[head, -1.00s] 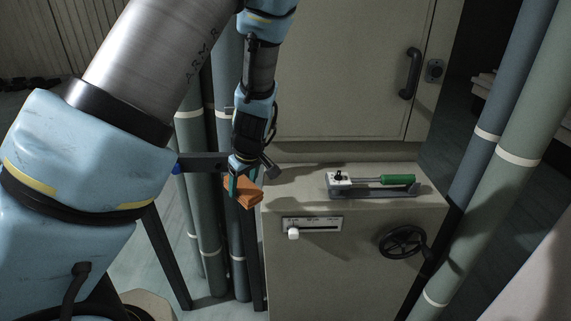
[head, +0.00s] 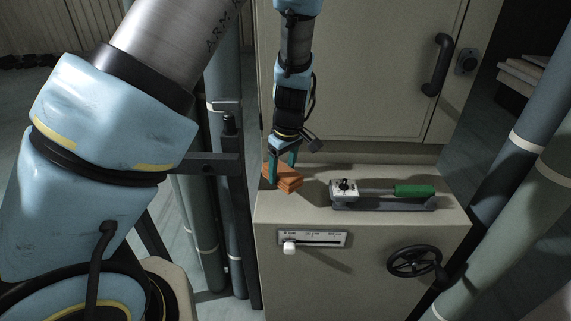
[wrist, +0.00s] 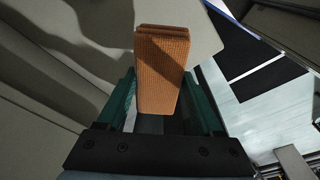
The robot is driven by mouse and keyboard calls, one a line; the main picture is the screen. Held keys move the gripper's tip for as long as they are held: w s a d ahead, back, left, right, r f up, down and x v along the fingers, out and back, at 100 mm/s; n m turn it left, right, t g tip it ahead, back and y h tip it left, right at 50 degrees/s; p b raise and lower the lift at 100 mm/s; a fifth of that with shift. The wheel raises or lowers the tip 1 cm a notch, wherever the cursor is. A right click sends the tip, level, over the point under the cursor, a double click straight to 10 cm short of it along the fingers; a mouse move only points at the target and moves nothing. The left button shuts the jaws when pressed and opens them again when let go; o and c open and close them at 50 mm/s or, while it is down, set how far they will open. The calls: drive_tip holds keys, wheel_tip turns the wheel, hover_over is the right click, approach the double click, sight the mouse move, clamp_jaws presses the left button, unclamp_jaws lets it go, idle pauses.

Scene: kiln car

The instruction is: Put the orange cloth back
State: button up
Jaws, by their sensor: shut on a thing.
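The orange cloth (head: 284,179) is a folded, textured block. My gripper (head: 283,172) is shut on it, with its green fingers on either side, over the left end of the cabinet top (head: 310,210). The cloth also shows between the fingers in the wrist view (wrist: 161,72). I cannot tell whether the cloth touches the cabinet top or hangs just above it.
The cabinet front has a white slider knob (head: 289,248) and a black handwheel (head: 414,261). Pipes (head: 552,200) stand at the right.

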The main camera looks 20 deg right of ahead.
drive_tip(key=shift+r, duration=0.15)
drive_tip(key=b, duration=0.3)
hover_over(282, 199)
drive_tip(key=shift+d+f, duration=0.1)
drive_tip(key=shift+f, duration=2.85)
drive_tip(key=shift+f, duration=0.6)
drive_tip(key=o, duration=1.2)
drive_tip(key=shift+o, duration=0.2)
drive_tip(key=shift+r, duration=0.15)
drive_tip(key=shift+s+d+r+p, duration=0.1)
drive_tip(key=shift+s+r+p, duration=0.1)
drive_tip(key=shift+r+p, duration=1.05)
drive_tip(key=shift+s+r+p, duration=0.15)
drive_tip(key=shift+r+p, duration=0.85)
drive_tip(key=shift+r, duration=0.4)
drive_tip(key=shift+s+r, duration=0.15)
drive_tip(key=shift+r, duration=1.05)
